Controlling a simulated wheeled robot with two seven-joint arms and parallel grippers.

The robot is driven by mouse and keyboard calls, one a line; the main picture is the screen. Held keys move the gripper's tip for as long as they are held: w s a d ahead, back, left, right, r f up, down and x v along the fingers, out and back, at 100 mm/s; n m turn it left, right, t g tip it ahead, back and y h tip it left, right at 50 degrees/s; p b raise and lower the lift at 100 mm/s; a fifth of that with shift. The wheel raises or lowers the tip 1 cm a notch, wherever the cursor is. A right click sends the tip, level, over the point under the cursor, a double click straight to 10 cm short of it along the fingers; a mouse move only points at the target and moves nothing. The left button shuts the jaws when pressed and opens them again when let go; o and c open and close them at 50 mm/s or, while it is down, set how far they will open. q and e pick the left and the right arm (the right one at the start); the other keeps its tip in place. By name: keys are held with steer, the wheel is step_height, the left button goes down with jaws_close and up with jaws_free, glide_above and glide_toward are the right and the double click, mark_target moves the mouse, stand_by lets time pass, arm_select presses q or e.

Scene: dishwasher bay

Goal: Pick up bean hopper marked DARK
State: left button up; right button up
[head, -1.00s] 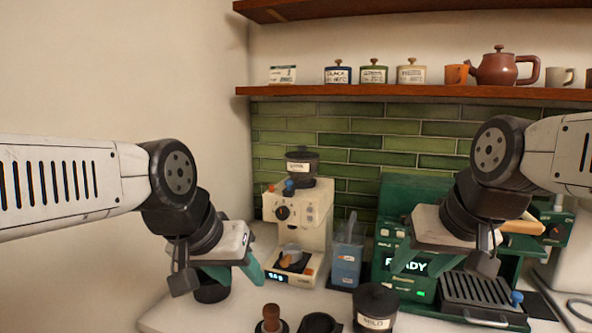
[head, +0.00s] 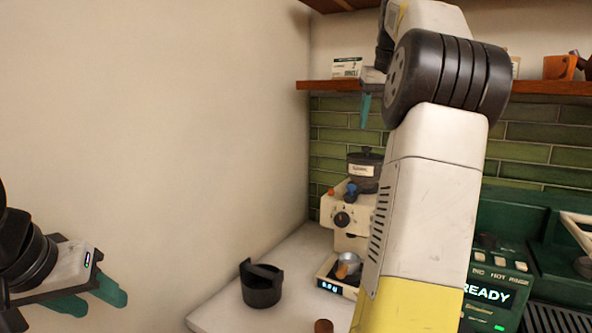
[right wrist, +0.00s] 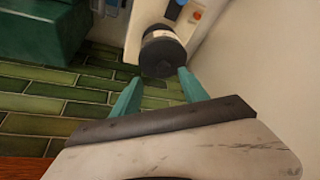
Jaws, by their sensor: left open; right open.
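A dark, lidded bean hopper (head: 364,172) sits on top of the cream grinder (head: 347,216). Its white label is too blurred to read for certain. In the right wrist view the hopper (right wrist: 163,52) appears beyond the fingertips, roughly in line with the gap. My right gripper (head: 366,108) is above the hopper in the head view, partly hidden by my own arm. Its teal fingers (right wrist: 157,88) are apart and empty in the right wrist view. My left gripper (head: 97,297) is open and empty at lower left, far from the hopper.
A black open container with a crossbar (head: 262,288) stands on the counter (head: 222,304), left of the grinder. A green machine (head: 500,285) reading READY is at right. A wooden shelf (head: 335,86) with a small card (head: 347,67) runs above. My right arm hides the counter's middle.

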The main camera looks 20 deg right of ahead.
mark_target(367, 147)
steer(key=x, duration=0.4)
steer(key=w+x, duration=0.1)
steer(key=x, duration=0.3)
steer(key=shift+w+a+r, duration=0.1)
steer(key=shift+r, duration=0.1)
steer(key=shift+c, duration=0.4)
jaws_close()
steer(key=shift+r, duration=0.1)
stand_by(0.8)
